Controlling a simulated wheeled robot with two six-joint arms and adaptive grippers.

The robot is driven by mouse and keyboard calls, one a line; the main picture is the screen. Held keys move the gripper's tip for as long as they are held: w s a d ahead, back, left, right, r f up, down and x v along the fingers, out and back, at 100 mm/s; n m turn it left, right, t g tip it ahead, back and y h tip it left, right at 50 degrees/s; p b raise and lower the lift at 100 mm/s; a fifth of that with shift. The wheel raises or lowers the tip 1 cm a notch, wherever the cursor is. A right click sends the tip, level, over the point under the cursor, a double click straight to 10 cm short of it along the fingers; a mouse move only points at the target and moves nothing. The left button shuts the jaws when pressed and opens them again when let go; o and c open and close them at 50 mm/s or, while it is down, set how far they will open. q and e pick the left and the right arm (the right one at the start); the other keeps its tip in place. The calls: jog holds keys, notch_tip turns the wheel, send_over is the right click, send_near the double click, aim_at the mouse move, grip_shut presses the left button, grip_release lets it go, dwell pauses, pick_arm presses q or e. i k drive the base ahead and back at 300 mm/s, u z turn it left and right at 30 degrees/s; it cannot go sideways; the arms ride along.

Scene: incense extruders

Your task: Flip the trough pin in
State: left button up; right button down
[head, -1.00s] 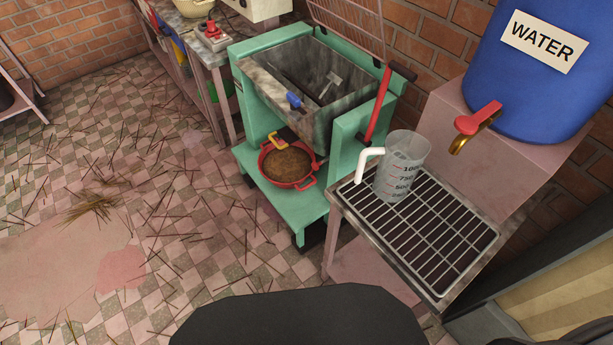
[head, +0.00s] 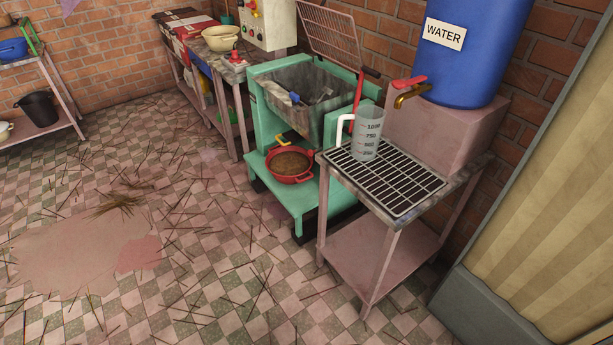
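The grey metal trough (head: 322,123) sits in a green machine frame (head: 262,118) in the middle of the head view. A small yellow part (head: 285,138) shows below the trough, above a red pan (head: 291,178) with brown contents. I cannot tell which of these small parts is the trough pin. The wire grid lid (head: 328,32) stands raised behind the trough. A red bar with a dark grip (head: 357,95) stands at its right side. Neither of my grippers is in view.
A table with a drain grate (head: 400,185) stands right of the machine, holding a measuring jug (head: 367,143). A blue water barrel (head: 458,65) is behind it. A bench with a bowl (head: 221,38) is at the back. The tiled floor in front is open, strewn with thin sticks.

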aim_at(310, 152)
jog(key=u, duration=1.05)
jog(key=i, duration=2)
jog(key=z, duration=0.9)
jog(key=i, duration=0.45)
jog(key=z, duration=0.3)
